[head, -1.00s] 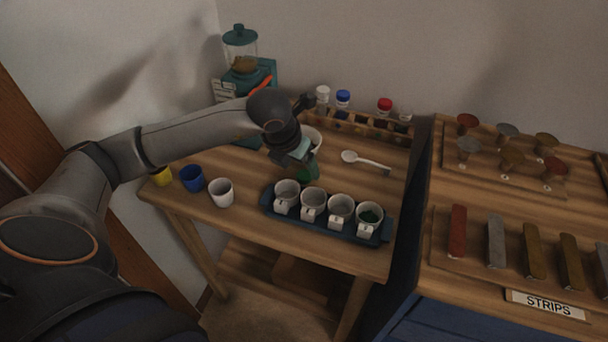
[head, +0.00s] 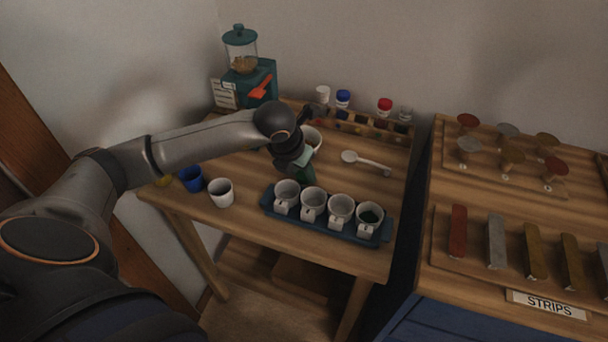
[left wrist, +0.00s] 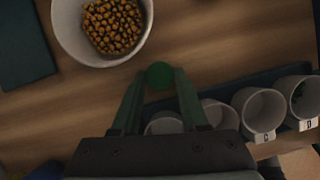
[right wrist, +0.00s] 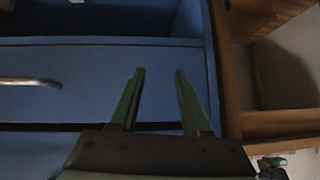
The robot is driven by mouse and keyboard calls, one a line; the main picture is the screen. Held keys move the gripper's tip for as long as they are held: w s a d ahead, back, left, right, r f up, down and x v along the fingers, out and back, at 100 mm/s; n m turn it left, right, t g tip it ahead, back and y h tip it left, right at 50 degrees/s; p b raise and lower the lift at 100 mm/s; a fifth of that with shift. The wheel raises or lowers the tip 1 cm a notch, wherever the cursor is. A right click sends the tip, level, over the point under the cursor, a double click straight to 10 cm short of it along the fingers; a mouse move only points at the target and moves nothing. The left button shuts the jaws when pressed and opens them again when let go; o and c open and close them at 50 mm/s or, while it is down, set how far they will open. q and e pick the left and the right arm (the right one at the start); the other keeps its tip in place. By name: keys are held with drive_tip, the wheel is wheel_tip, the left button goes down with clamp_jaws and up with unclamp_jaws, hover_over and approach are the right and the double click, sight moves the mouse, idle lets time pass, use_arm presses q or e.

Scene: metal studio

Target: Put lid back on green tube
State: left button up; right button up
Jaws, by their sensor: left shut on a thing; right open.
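My left gripper (head: 307,176) points down over the table, behind the cup tray. It is shut on a small round green thing, which looks like the green lid (left wrist: 160,75) in the left wrist view. The fingers hide most of it in the head view. At the back, a wooden rack (head: 365,128) holds tubes with a white cap (head: 323,91), a blue cap (head: 343,96) and a red cap (head: 385,104). A clear tube top without a coloured cap (head: 405,113) stands at its right end. My right gripper (right wrist: 158,73) is open and empty before a blue drawer front.
A blue tray (head: 322,229) carries several white cups; the rightmost (head: 369,216) has dark green contents. A bowl of brown pellets (left wrist: 68,48) is close to my left gripper. A white spoon (head: 366,160) lies to the right. A dispenser (head: 243,75) stands at back left.

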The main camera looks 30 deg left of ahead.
use_arm(q)
clamp_jaws()
drive_tip(key=shift+r, duration=0.1)
drive_tip(key=shift+r, duration=0.55)
drive_tip(key=s+d+r, duration=0.7)
drive_tip(key=s+r, duration=0.4)
drive_tip(key=s, duration=0.1)
drive_tip(key=shift+d+r+p, duration=0.2)
drive_tip(key=shift+r+p, duration=0.15)
drive_tip(key=shift+p, duration=0.1)
